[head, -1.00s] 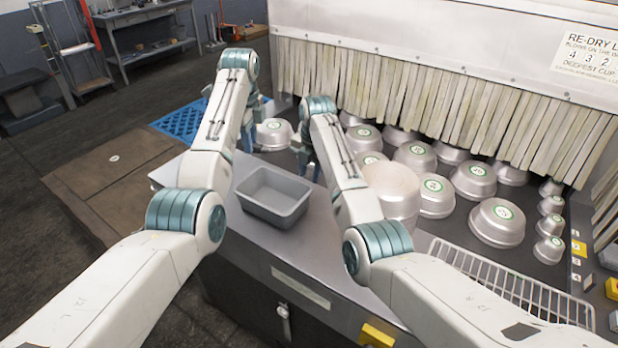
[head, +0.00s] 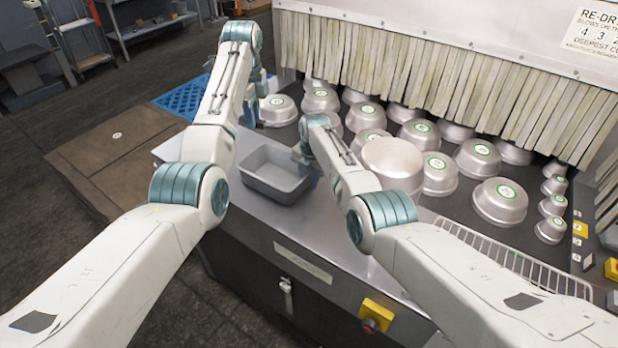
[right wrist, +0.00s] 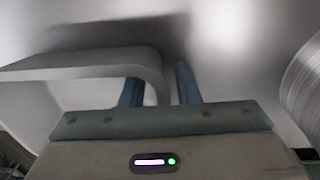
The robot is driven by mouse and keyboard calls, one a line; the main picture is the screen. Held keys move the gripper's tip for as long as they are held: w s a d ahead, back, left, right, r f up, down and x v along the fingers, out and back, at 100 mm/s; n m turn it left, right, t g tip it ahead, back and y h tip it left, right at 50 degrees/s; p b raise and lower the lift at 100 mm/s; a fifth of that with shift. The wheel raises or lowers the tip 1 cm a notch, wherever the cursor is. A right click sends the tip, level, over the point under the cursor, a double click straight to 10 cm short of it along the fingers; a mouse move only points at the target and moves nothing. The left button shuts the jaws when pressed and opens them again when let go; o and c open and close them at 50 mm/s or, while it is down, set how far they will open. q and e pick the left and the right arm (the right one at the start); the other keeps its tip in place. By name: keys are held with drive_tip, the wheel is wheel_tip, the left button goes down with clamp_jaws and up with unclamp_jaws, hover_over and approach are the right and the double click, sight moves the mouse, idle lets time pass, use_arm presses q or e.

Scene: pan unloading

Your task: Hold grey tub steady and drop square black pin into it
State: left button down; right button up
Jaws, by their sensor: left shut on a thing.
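The grey tub (head: 268,187) is an empty-looking open box on the metal counter, in the middle left of the head view. My right gripper (head: 304,162) is at the tub's right rim. In the right wrist view its fingers (right wrist: 160,92) stand apart, one on each side of the rim (right wrist: 120,62), and a gap shows beside the right finger. My left gripper (head: 249,114) is beyond the tub, mostly behind my left arm. It is shut and apart from the tub. The square black pin in it cannot be made out.
Several upturned silver pans (head: 499,201) fill the counter to the right, before a strip curtain (head: 430,90). A large pan (head: 392,160) stands close to my right forearm. A wire rack (head: 515,262) lies at the front right. A blue grid mat (head: 183,97) lies beyond the counter.

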clamp_jaws()
